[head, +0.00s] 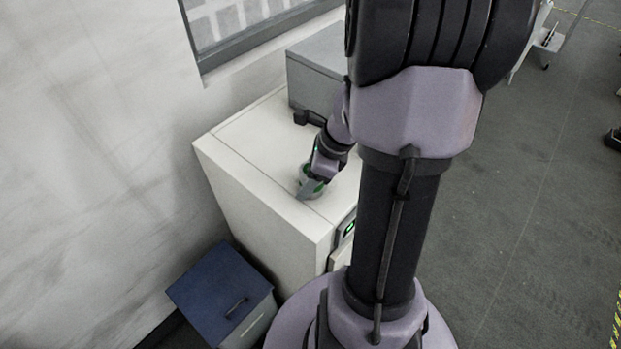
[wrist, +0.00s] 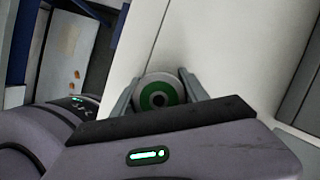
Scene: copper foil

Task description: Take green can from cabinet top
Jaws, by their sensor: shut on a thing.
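Only a little of the can (head: 314,185) shows there, partly hidden by my gripper. I cannot tell whether the can touches the cabinet top.
A grey box (head: 318,72) stands at the back of the cabinet top. A blue-lidded bin (head: 220,291) stands on the floor left of the cabinet. A wall with a window is to the left. Open grey floor (head: 545,220) lies to the right.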

